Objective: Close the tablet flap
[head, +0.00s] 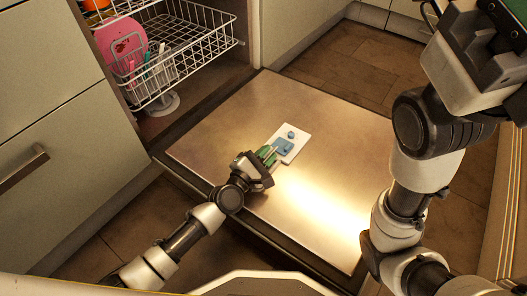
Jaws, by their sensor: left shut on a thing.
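My left gripper (270,153), with green fingers, reaches in from the lower left and is shut on the flap's near edge. The fingers hide part of this edge, and I cannot tell the flap's exact angle. My right arm rises along the right side, and its fingertips do not show.
The dishwasher's wire rack (190,50) is pulled out at the upper left, holding a pink plate (122,42) and some utensils. A cabinet front with a handle (22,168) stands at the left. The rest of the lowered door is bare.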

